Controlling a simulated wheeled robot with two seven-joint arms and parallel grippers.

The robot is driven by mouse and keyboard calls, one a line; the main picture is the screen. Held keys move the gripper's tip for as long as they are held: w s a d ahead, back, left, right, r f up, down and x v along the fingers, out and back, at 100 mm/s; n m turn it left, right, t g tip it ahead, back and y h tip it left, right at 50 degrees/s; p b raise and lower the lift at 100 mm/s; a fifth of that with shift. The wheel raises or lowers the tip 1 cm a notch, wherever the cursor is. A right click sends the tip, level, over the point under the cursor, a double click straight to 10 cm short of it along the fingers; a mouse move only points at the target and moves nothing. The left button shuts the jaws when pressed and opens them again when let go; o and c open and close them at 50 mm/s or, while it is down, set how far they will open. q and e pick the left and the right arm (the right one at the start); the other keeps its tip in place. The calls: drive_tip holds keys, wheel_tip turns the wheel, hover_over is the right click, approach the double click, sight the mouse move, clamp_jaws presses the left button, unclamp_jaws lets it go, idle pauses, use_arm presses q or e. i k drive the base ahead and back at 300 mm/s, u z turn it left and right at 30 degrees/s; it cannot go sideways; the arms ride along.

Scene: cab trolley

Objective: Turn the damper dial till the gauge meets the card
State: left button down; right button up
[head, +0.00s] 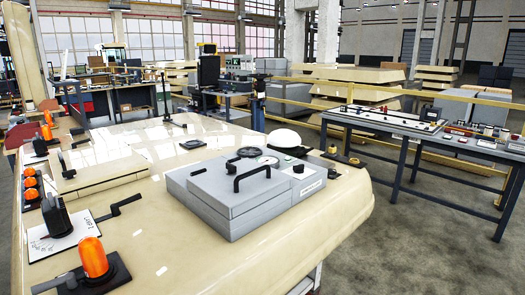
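A grey box (235,215) with a black bar handle (252,176) sits on the cream trolley top. Behind the handle, a round black dial-like disc (221,169) and a small pale round face (267,160), perhaps a gauge, show on or by the box; I cannot tell which is the damper dial. Neither of my grippers is in view.
The cream top (180,255) has free room in front of the box. An orange lamp (93,257) stands at the front left, with several more behind it. A white dome (284,139) is behind the box. A blue-grey table (400,135) stands to the right.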

sight(300, 169)
drive_tip(key=z, duration=1.85)
drive_tip(key=i, duration=1.9)
drive_tip(key=u, duration=1)
